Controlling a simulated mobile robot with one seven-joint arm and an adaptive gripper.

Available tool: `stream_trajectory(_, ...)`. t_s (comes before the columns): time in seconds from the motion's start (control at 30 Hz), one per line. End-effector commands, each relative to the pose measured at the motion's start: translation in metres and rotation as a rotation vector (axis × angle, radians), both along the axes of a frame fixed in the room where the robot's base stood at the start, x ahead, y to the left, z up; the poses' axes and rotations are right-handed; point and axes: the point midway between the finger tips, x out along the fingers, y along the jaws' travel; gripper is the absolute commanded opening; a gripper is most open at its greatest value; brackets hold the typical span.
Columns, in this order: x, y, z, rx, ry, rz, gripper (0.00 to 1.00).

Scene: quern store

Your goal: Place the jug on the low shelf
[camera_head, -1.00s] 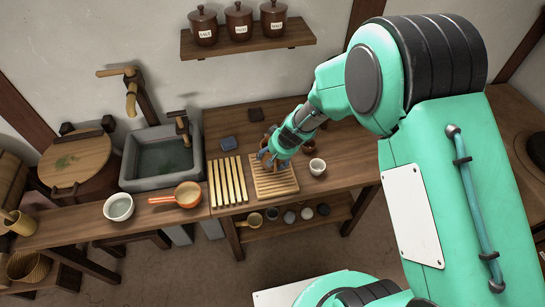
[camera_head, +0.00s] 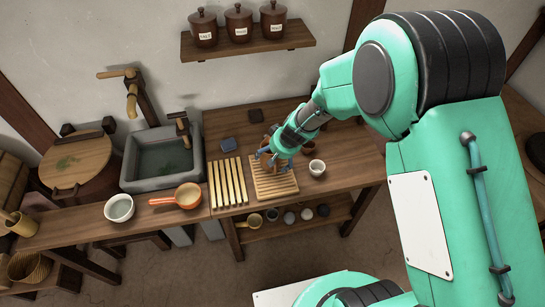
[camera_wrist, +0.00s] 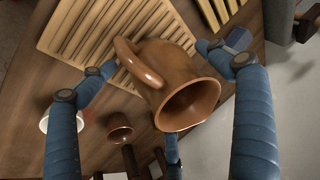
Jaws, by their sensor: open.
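The brown jug (camera_wrist: 165,80), glossy with a looped handle, is on the slatted wooden rack in the wrist view, its round mouth facing the camera. My gripper (camera_wrist: 155,65) is open, with blue fingers on the left and right sides of the jug and another below; I cannot tell whether any touches it. In the head view my gripper (camera_head: 278,158) is low over the rack (camera_head: 284,186) and mostly hides the jug. The low shelf (camera_head: 285,229) runs under the table and holds several small bowls and cups plus a small pan at its left.
A white cup (camera_head: 317,168) stands right of the rack, and yellow slats (camera_head: 228,182) lie left of it. A stone sink (camera_head: 162,160), an orange pan (camera_head: 188,196) and a pale bowl (camera_head: 119,208) are farther left. Lidded jars stand on the wall shelf (camera_head: 250,48).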

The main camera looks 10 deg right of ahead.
Motion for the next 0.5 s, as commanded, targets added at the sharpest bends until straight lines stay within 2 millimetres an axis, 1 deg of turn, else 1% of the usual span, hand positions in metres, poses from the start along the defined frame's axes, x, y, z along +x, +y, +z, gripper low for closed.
stream_trajectory(0.03,-0.002,-0.002,0.011,0.000,-0.003,0.000,0.90)
stream_trajectory(0.2,-0.013,-0.007,0.037,-0.001,-0.003,0.000,0.90)
stream_trajectory(0.4,-0.025,-0.013,0.067,0.000,-0.003,0.000,0.90)
stream_trajectory(0.5,-0.031,-0.015,0.077,-0.001,-0.001,0.000,0.90)
